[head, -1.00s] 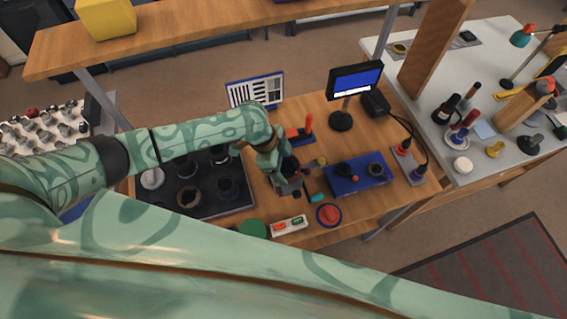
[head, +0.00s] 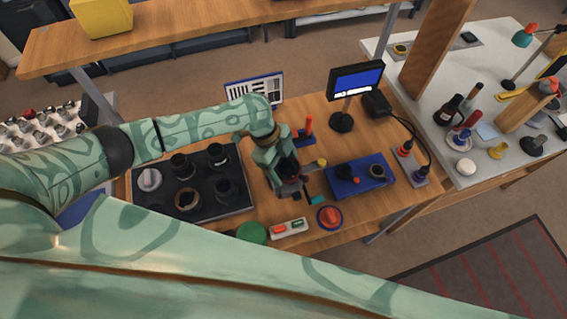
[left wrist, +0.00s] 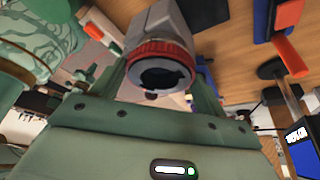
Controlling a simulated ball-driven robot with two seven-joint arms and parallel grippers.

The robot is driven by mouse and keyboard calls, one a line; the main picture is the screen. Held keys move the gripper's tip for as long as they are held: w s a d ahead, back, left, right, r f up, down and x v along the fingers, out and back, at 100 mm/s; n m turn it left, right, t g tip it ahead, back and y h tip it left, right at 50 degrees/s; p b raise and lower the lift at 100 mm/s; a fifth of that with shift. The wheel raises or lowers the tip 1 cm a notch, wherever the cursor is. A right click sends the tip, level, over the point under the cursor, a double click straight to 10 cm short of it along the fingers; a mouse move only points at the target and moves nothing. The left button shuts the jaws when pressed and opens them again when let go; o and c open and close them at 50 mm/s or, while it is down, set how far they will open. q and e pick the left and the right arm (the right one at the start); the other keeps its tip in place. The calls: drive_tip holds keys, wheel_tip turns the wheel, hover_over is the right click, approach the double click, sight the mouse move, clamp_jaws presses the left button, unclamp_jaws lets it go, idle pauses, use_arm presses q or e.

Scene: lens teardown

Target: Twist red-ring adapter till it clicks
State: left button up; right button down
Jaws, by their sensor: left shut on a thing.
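The red-ring adapter (left wrist: 158,60) is between the fingers of my left gripper (left wrist: 160,78) in the left wrist view. It has a ribbed red band, a dark round opening facing the camera and a grey body behind it. In the head view my left gripper (head: 291,187) is over the middle of the wooden bench, between the black tray and the blue mat. It is shut on the adapter, which its fingers largely hide in the head view. I cannot tell whether the adapter touches a mount. My right gripper is not in view.
A black tray (head: 240,206) with several lens parts lies to the left. A blue mat (head: 344,186) with dark parts lies to the right. A red button (head: 330,216), a small switch box (head: 289,228) and a green disc (head: 251,232) are in front. A monitor (head: 356,80) stands behind.

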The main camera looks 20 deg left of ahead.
use_arm(q)
drive_tip(key=shift+w+m+g+b, duration=0.1)
drive_tip(key=shift+m+g+b, duration=0.3)
drive_tip(key=shift+m, duration=0.9)
